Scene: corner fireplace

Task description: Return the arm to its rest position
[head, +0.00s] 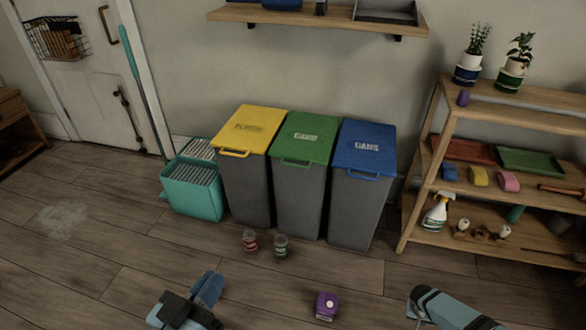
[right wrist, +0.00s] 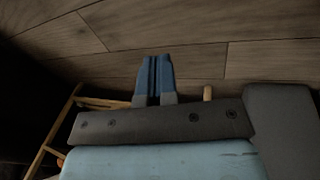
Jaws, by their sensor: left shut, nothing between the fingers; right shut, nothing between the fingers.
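My left gripper (head: 210,280) shows at the bottom left of the head view, its blue fingers shut and empty above the floor. My right arm (head: 452,308) comes in at the bottom right of the head view; its fingers cannot be made out there. In the right wrist view my right gripper (right wrist: 155,60) has its blue fingers together with nothing between them, over the bare wooden floor.
Bins with yellow (head: 250,129), green (head: 304,138) and blue (head: 364,147) lids stand against the wall, beside a teal crate (head: 191,192). Two small jars (head: 250,241) (head: 281,245) and a purple item (head: 326,305) are on the floor. A wooden shelf (head: 430,160) stands right.

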